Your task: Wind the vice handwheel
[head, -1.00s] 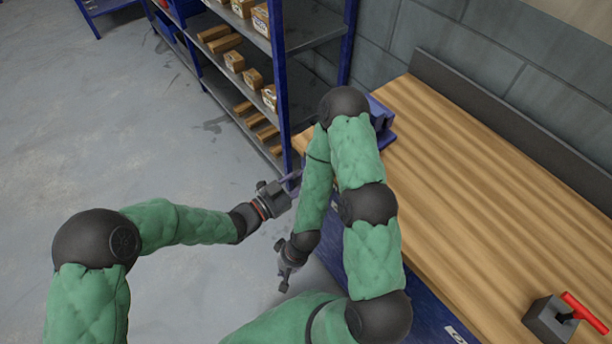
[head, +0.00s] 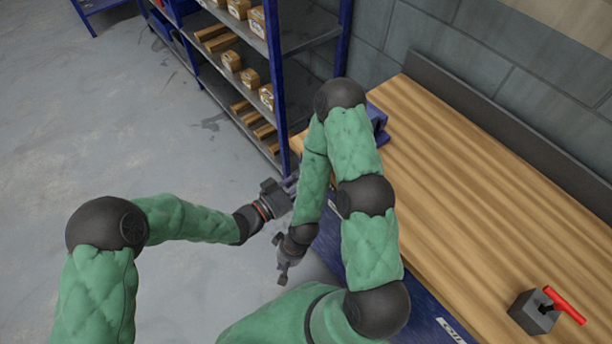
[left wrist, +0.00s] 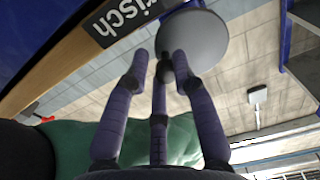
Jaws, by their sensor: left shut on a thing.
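The blue vice (head: 377,118) sits at the far left end of the wooden bench, partly hidden behind my right arm. A round grey disc, which looks like the handwheel (left wrist: 200,38), shows at the top of the left wrist view. My left gripper (left wrist: 165,68) is shut on a small dark part in front of the disc, apparently the wheel's handle. In the head view my left gripper (head: 290,190) is beside the bench end, its fingertips mostly hidden by my right arm. My right gripper (head: 283,274) hangs low beside the bench; its finger state is unclear.
The wooden bench (head: 470,200) is mostly bare. A dark block with a red handle (head: 540,310) stands near its front right. A blue-framed shelf (head: 280,90) with boxes is close behind the bench end. Grey floor (head: 90,130) is clear at left.

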